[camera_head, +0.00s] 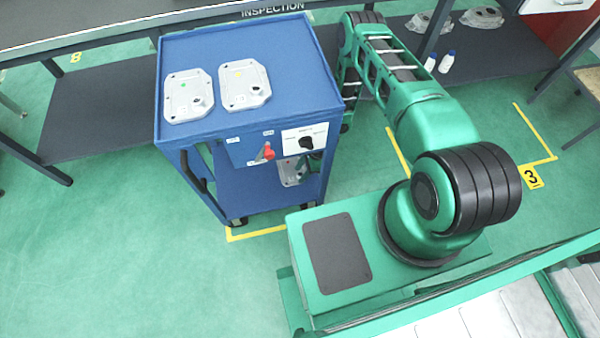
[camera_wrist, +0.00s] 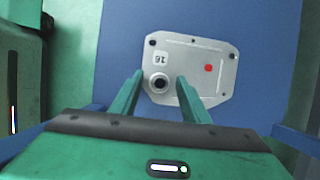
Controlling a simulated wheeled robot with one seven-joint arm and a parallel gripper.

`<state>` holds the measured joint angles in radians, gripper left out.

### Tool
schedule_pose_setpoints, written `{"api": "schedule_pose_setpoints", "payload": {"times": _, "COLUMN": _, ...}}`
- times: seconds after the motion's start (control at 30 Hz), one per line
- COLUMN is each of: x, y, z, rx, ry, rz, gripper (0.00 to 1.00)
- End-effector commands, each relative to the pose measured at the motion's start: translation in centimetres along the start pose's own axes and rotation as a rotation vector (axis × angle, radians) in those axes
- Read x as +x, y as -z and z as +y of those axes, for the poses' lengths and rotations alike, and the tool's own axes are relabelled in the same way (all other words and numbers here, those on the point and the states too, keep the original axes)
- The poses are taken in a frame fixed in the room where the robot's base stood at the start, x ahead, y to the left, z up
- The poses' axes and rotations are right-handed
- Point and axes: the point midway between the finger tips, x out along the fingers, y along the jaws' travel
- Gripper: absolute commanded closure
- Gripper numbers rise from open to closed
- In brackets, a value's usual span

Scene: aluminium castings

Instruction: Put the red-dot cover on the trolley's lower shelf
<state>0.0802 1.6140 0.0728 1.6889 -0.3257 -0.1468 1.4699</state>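The red-dot cover (camera_wrist: 195,58) is a pale grey plate with a red dot, a dark round boss and a "16" label. In the wrist view it lies flat on the trolley's blue lower shelf (camera_wrist: 121,30). My gripper (camera_wrist: 160,75) is open, with its two green fingers on either side of the boss and gaps visible between. Whether the fingertips touch the plate cannot be told. In the head view a grey cover (camera_head: 290,174) shows partly on the lower shelf (camera_head: 250,195) of the blue trolley (camera_head: 235,105); the trolley's front panel hides most of my gripper.
A green-dot cover (camera_head: 188,95) and a yellow-dot cover (camera_head: 244,84) lie on the trolley's top. A control panel with a red lever (camera_head: 268,152) and black knob (camera_head: 306,143) is on its front. A bench (camera_head: 100,115) stands behind; the floor at left is clear.

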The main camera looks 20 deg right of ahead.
Motion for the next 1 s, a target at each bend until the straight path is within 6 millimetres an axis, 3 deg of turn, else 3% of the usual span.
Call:
{"api": "schedule_pose_setpoints", "payload": {"times": 0.23, "x": -1.2, "y": 0.0, "z": -0.1, "rx": 0.001, "ry": 0.001, "rz": 0.0, "gripper": 0.58}}
{"api": "schedule_pose_setpoints", "payload": {"times": 0.7, "x": -9.7, "y": -0.1, "z": -0.1, "rx": 0.001, "ry": 0.003, "rz": 0.0, "gripper": 0.58}}
{"api": "schedule_pose_setpoints", "payload": {"times": 1.0, "x": -12.0, "y": -0.1, "z": 0.0, "rx": 0.0, "ry": 0.0, "rz": 0.0, "gripper": 0.58}}
